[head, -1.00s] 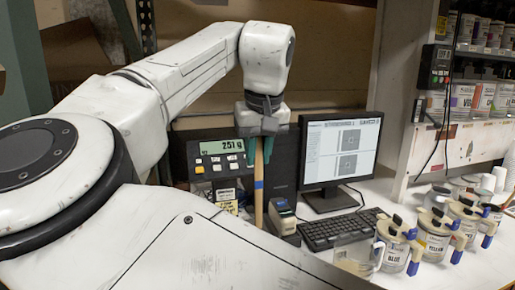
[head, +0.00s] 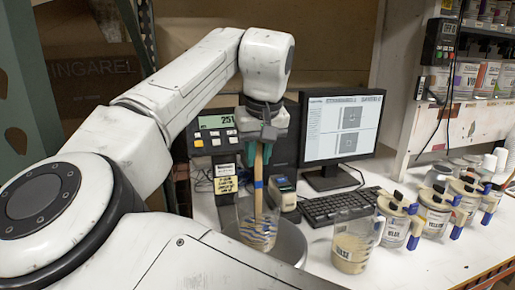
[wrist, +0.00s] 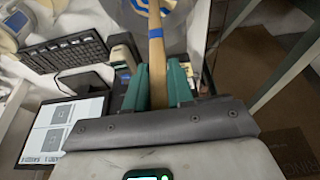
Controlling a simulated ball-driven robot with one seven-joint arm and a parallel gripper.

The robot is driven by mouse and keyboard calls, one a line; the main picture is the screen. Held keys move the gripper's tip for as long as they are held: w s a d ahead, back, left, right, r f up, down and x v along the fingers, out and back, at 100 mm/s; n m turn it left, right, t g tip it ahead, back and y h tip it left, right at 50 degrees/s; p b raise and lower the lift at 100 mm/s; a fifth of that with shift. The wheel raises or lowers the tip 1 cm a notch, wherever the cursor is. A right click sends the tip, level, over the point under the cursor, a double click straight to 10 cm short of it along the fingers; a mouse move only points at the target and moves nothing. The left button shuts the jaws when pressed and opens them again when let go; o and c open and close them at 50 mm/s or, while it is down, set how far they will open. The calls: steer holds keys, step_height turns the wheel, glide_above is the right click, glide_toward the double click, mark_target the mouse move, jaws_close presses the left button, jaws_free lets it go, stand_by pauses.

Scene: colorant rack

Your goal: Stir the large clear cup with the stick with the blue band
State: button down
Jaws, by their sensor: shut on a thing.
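My gripper (head: 258,168) is shut on a wooden stick (head: 259,203) with a blue band (head: 259,184). The stick stands close to upright, its lower end inside a clear cup (head: 244,214). The cup stands on a round metal pan (head: 290,241) and shows blue and cream streaks low inside. In the wrist view the green fingertips (wrist: 162,88) close on the stick (wrist: 156,62), which runs up into the cup (wrist: 178,24).
A clear handled jug (head: 354,247) with cream liquid stands right of the cup. Labelled colorant cans (head: 433,218) line the right. A keyboard (head: 337,206), monitor (head: 343,130) and scale display (head: 216,122) stand behind. The front right of the table is bare.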

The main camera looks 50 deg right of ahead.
steer(key=shift+f+b, duration=0.75)
steer(key=shift+f, duration=1.3)
